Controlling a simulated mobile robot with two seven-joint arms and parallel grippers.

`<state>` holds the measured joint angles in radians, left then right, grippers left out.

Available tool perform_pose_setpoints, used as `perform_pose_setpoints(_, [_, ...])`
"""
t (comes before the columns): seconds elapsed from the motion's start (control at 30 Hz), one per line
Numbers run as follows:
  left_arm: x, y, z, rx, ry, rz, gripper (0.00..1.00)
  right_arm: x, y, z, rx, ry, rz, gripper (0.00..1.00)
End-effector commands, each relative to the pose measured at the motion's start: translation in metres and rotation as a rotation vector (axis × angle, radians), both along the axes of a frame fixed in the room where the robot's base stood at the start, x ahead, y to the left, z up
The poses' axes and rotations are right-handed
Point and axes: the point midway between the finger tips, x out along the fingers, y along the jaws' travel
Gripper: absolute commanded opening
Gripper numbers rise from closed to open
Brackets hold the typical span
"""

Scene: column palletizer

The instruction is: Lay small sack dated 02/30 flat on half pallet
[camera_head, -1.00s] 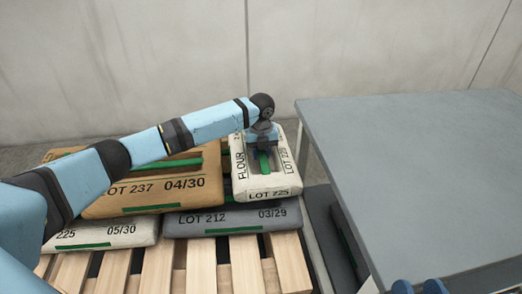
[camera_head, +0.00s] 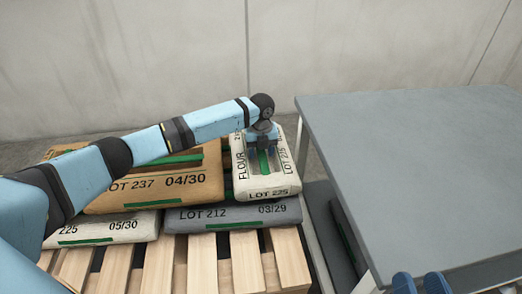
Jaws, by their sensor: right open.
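A small white flour sack (camera_head: 265,182), marked LOT 225, lies on top of the stack at its right end. Most of its date is hidden, so I cannot read it. My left gripper (camera_head: 263,158) points down over the green strip on its upper face, with its fingers at the strip. I cannot tell whether they are closed on it. The wooden half pallet (camera_head: 200,262) shows its bare front slats below the stack. My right gripper (camera_head: 420,284) shows only as two blue tips at the bottom edge, apart and empty.
A brown sack dated 04/30 (camera_head: 195,183) lies left of the flour sack. A grey sack dated 03/29 (camera_head: 240,216) and a white sack dated 05/30 (camera_head: 122,227) lie beneath. A bare grey table (camera_head: 430,170) stands at right. My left arm hides part of the stack.

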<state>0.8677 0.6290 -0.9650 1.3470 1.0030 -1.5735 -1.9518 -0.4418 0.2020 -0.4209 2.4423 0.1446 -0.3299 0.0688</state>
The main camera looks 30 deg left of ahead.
Motion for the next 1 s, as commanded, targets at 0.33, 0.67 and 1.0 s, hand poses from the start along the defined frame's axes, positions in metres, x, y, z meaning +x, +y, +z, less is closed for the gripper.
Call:
perform_pose_setpoints(0.33, [0.001,0.0,0.034,-0.002,-0.003,0.0,0.53,0.0,0.0,-0.001,-0.019,0.012,0.01,0.53])
perform_pose_setpoints(0.67, [0.0,0.0,0.105,-0.001,-0.001,0.0,0.53,-0.002,-0.003,0.037,0.04,-0.098,-0.026,0.53])
perform_pose_setpoints(1.0, [0.0,0.0,0.132,0.0,0.0,0.001,0.53,-0.003,-0.006,0.043,0.046,-0.119,-0.043,0.53])
